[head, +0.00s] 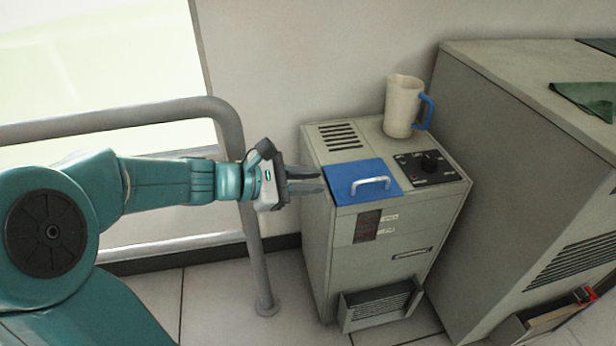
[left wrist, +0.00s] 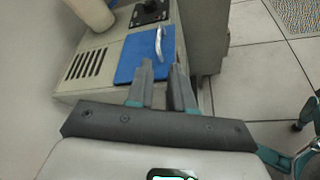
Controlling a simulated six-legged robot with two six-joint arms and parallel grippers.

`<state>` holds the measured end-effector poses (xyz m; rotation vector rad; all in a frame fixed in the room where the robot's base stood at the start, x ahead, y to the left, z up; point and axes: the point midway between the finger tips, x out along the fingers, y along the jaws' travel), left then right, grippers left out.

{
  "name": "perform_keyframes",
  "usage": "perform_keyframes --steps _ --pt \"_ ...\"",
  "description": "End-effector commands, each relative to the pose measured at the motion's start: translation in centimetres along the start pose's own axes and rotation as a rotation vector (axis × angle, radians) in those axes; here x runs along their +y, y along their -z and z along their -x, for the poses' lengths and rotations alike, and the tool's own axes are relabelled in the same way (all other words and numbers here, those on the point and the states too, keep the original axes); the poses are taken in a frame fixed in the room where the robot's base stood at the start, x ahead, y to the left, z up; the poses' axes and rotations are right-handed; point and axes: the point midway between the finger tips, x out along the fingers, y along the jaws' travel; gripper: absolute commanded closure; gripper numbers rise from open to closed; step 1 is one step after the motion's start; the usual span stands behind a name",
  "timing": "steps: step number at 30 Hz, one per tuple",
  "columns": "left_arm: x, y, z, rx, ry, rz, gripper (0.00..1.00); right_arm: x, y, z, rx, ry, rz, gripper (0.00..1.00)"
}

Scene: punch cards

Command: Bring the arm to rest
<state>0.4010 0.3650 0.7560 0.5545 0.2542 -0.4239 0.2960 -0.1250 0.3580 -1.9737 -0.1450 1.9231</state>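My left arm (head: 160,180) comes in from the left in the head view, stretched out to the right. My left gripper (head: 320,180) is at the left edge of a grey machine, beside its blue lid. Its two fingers show with a narrow gap between them and nothing held. The left wrist view also shows the two fingers (left wrist: 163,80) apart and empty, with the blue lid (left wrist: 135,62) beyond them. The lid has a white handle (head: 371,184) and lies flat on the machine top. My right gripper is not in view.
The grey machine (head: 330,235) bears a cream mug (head: 402,108) with a blue handle and a black dial panel (head: 430,165). A larger grey cabinet (head: 510,150) stands to its right, with a green cloth (head: 588,97) on top. A grey rail (head: 120,118) runs behind my arm.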

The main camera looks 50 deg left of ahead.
Motion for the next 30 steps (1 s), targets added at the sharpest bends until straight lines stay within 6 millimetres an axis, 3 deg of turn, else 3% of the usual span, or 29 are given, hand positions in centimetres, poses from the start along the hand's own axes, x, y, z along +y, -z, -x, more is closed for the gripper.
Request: perform_keyframes --steps 14,17,20,24,27,30 --pt "-0.1 -0.3 -0.2 -0.007 0.005 -0.004 0.79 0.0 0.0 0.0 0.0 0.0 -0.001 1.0" --pt "-1.7 -0.5 -2.4 -0.041 0.075 0.013 0.79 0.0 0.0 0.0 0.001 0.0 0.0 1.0" --pt "-6.1 0.1 -6.5 -0.084 0.233 0.075 0.79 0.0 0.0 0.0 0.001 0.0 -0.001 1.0" --pt "-16.4 2.5 -10.9 -0.06 0.564 0.081 0.79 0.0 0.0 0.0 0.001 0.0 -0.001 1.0" --pt "-24.3 5.4 -11.8 0.0 0.808 -0.015 0.79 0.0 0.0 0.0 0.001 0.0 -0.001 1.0" --pt "-31.4 8.8 -11.1 0.048 1.037 -0.182 0.79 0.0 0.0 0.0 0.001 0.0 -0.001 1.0"
